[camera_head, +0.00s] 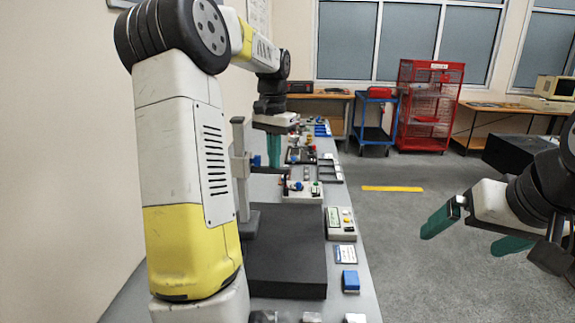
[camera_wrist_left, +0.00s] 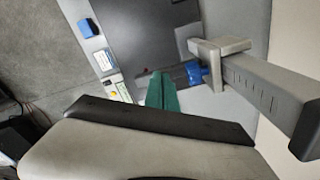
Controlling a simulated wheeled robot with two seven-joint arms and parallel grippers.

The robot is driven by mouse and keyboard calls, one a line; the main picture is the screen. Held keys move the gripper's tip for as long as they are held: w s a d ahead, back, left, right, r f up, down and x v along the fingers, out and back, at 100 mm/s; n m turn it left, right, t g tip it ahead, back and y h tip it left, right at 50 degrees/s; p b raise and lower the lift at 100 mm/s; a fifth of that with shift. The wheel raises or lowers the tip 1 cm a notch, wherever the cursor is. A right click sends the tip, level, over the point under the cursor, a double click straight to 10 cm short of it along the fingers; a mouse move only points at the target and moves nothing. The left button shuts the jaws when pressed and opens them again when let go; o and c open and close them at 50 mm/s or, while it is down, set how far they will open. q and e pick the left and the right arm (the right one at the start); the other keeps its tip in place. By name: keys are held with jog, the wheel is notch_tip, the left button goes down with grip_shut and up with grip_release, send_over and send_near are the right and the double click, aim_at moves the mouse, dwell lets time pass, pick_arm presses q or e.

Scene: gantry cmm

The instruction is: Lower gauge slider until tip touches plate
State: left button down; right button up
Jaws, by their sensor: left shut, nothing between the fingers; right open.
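The height gauge's upright grey column (camera_head: 240,140) stands at the left of the black plate (camera_head: 285,262), partly hidden by my left arm. Its slider carries a blue knob (camera_head: 256,160), and a dark arm reaches right from it above the plate. In the left wrist view the grey slider block (camera_wrist_left: 220,48) wraps the column (camera_wrist_left: 262,88), with the blue knob (camera_wrist_left: 194,73) beside it. My left gripper (camera_head: 274,163) is shut and empty, its green fingers (camera_wrist_left: 163,92) near the knob and apart from it. I cannot make out the tip. My right gripper (camera_head: 460,242) is open and empty, off the bench.
A control box with buttons (camera_head: 340,222), a small card (camera_head: 345,254) and a blue block (camera_head: 350,280) lie along the bench's right edge. More devices stand further back. A red cage cart (camera_head: 425,100) and a blue trolley (camera_head: 375,110) stand beyond.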

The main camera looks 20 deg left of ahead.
pick_arm(q)
notch_tip(320, 180, down, 14)
dwell(2.6)
jog(key=shift+f, duration=0.8)
dwell(0.8)
notch_tip(320, 180, up, 7)
dwell(1.0)
